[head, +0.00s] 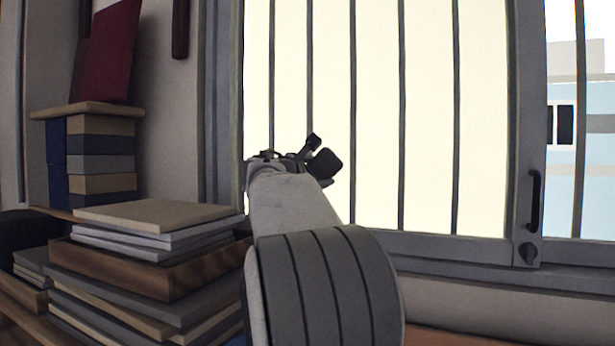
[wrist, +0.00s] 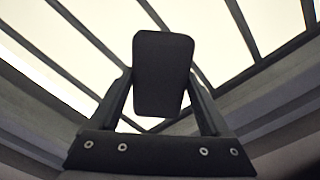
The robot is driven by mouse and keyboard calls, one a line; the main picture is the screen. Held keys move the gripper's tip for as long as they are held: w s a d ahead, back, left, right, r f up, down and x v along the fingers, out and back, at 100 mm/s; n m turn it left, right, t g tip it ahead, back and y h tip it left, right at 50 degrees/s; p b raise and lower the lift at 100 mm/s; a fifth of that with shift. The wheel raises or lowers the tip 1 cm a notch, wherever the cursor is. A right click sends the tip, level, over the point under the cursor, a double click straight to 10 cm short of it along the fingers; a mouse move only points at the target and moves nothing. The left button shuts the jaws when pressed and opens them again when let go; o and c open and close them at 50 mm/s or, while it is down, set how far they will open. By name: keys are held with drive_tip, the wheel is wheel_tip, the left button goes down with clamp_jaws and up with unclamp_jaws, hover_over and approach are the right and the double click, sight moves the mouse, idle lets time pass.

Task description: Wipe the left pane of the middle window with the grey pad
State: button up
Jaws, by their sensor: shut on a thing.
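My gripper (wrist: 160,105) is shut on a dark grey pad (wrist: 162,72), which stands out past the fingertips in the wrist view. In the head view the pad (head: 325,164) is at the end of my arm, in front of the lower left part of a window pane (head: 430,130). The pane is bright cream, with several dark vertical bars across it. I cannot tell whether the pad touches the glass or is apart from it. The fingertips are partly hidden behind the arm in the head view.
Stacked books and boards (head: 160,240) stand close on the left of my arm. Behind them a small shelf top (head: 88,110) bears a dark red book (head: 108,50). A window frame post with a black handle (head: 534,200) is on the right. A sill (head: 460,262) runs below the pane.

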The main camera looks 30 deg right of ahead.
drive_tip(key=shift+s+d, duration=0.25)
drive_tip(key=shift+s, duration=0.1)
drive_tip(key=shift+w+a+r, duration=0.1)
drive_tip(key=shift+w+a, duration=0.15)
drive_tip(key=shift+w, duration=0.1)
drive_tip(key=w+a, duration=0.1)
drive_tip(key=w+p, duration=0.1)
drive_tip(key=w, duration=0.1)
drive_tip(key=shift+a, duration=0.4)
drive_tip(key=shift+s, duration=0.1)
drive_tip(key=b+v, duration=0.2)
drive_tip(key=v, duration=0.4)
drive_tip(key=shift+b, duration=0.3)
